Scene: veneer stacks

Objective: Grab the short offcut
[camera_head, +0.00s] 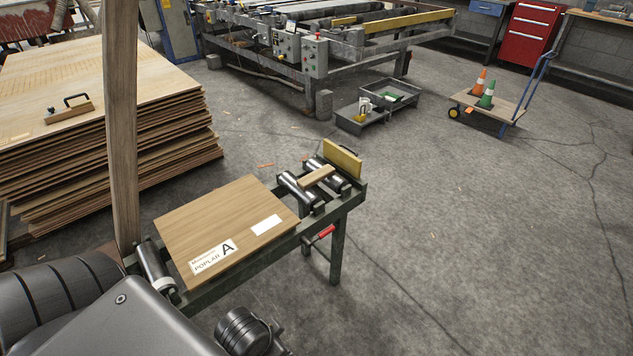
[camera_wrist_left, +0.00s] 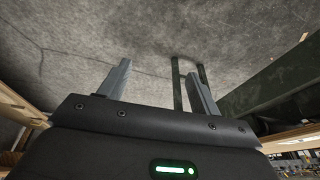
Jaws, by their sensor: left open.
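A short, pale wooden offcut (camera_head: 317,177) lies across the rollers at the far end of a green roller stand (camera_head: 338,217), just beyond a large veneer panel (camera_head: 222,215) labelled POPLAR A. In the left wrist view, my left gripper (camera_wrist_left: 160,88) is open, with its two grey fingers apart and nothing between them. The concrete floor and dark green metal bars show beyond the fingers. The offcut cannot be made out in that view. In the head view I cannot make out the left gripper's fingers. My right gripper is not in view.
A yellow block (camera_head: 342,158) stands at the stand's far end, behind the offcut. A red handle (camera_head: 320,236) sticks out from the stand's side. A tall wooden post (camera_head: 121,120) rises at left before a veneer stack (camera_head: 150,142). The floor at right is mostly clear.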

